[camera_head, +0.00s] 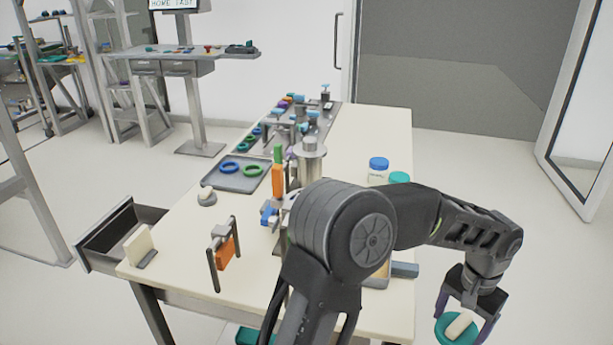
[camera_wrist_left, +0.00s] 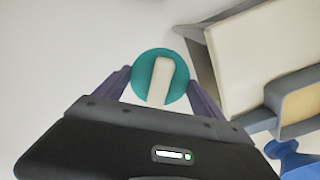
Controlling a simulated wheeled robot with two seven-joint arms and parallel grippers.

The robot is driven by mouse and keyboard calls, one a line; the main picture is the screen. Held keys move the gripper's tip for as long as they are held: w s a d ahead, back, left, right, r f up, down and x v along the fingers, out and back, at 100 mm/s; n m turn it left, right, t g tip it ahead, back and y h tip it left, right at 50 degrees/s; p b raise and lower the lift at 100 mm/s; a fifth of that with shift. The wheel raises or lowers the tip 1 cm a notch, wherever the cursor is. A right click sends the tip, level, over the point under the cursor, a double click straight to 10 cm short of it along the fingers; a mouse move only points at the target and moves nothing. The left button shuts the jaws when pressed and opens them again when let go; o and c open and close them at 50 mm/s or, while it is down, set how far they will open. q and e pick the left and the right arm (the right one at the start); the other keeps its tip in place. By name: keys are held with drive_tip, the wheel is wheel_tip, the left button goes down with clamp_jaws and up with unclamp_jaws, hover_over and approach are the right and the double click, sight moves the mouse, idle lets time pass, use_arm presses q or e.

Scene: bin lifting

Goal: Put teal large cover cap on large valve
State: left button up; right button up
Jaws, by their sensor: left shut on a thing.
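The teal large cover cap (camera_head: 447,331) is a round teal disc with an off-white bar handle. It is at the lower right of the head view, beyond the table's right edge. My left gripper (camera_head: 467,318) is shut on the cap, its fingers at either side. The left wrist view also shows the cap (camera_wrist_left: 180,77) between the fingers, handle facing the camera. A silver cylinder (camera_head: 309,168) with a stepped top stands mid-table; I cannot tell for certain that it is the large valve. My left arm hides part of the table. My right gripper is not in view.
The cream table (camera_head: 180,260) carries a grey tray (camera_head: 205,182) with blue and green rings. A blue-lidded jar (camera_head: 378,165) and a teal-topped item (camera_head: 399,177) stand at its right side. An orange part on a stand (camera_head: 226,255) is near the front. Open floor lies right of the table.

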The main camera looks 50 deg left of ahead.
sight(455, 332)
use_arm(q)
wheel_tip(455, 332, down, 4)
drive_tip(key=shift+w+a+r+b, duration=0.1)
drive_tip(key=shift+r+b, duration=0.05)
drive_tip(key=shift+b, duration=0.9)
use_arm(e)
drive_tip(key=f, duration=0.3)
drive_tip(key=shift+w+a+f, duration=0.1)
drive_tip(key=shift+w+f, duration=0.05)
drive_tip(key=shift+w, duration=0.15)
use_arm(q)
drive_tip(key=shift+r, duration=0.1)
